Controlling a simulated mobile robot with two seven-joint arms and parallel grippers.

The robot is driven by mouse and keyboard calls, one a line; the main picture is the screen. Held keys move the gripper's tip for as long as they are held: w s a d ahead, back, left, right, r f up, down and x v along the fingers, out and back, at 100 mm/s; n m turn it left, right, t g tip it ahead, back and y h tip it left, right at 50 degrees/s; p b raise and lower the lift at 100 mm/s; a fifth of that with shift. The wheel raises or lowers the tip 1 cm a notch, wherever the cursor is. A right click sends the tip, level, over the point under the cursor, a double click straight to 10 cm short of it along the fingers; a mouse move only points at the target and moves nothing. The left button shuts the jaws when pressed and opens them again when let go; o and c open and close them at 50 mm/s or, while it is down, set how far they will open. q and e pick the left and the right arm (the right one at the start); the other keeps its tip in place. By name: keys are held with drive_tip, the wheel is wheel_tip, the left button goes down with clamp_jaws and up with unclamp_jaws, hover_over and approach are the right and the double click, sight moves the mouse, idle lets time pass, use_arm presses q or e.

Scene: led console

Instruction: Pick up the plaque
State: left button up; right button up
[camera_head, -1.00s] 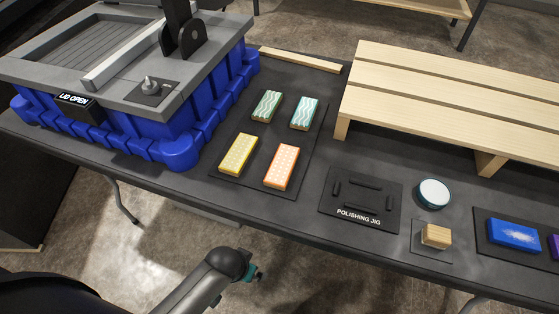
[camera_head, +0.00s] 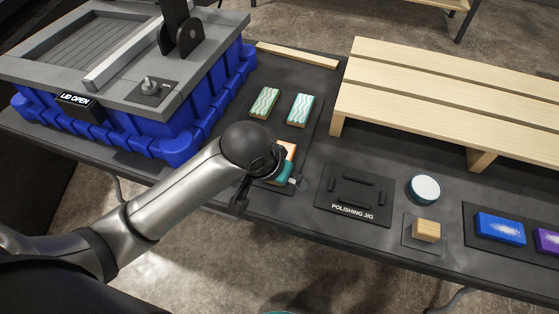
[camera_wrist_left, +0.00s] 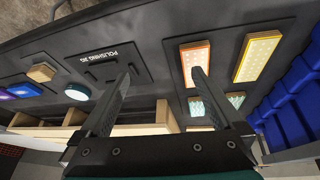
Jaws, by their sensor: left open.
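Which block is the plaque cannot be told for sure. A green wavy plaque (camera_head: 264,102) and a teal wavy plaque (camera_head: 304,109) lie behind. My left gripper (camera_wrist_left: 160,72) is open and empty, its fingers above the table between the polishing jig and the orange plaque. My right gripper is not in view.
The polishing jig (camera_head: 353,195), a round white-topped tin (camera_head: 424,188) and a wooden block (camera_head: 426,230) lie to the right, with blue (camera_head: 500,229) and purple (camera_head: 547,241) blocks beyond. A blue bin (camera_head: 190,135) stands left; a slatted wooden rack (camera_head: 440,110) stands behind.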

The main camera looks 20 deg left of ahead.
use_arm(q)
drive_tip(key=w+a+r+n+y, duration=0.2)
drive_tip(key=w+a+r, duration=0.1)
drive_tip(key=w+a, duration=0.25)
drive_tip(key=b, duration=0.4)
approach(291, 148)
drive_tip(key=s+f, duration=0.1)
drive_tip(key=s+a+f, duration=0.2)
drive_tip(key=s, duration=0.1)
drive_tip(key=shift+s+a+f, duration=0.1)
drive_tip(key=shift+s+f, duration=0.05)
drive_tip(key=shift+f, duration=0.05)
drive_tip(key=b+x, duration=0.2)
drive_tip(key=x, duration=0.2)
drive_tip(key=shift+w, duration=0.2)
drive_tip(key=shift+w+f, duration=0.1)
drive_tip(key=shift+f, duration=0.25)
drive_tip(key=c, duration=1.1)
drive_tip(key=shift+c, duration=1.4)
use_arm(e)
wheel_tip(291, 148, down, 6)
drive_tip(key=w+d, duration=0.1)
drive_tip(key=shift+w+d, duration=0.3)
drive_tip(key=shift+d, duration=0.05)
use_arm(q)
drive_tip(key=shift+r, duration=0.1)
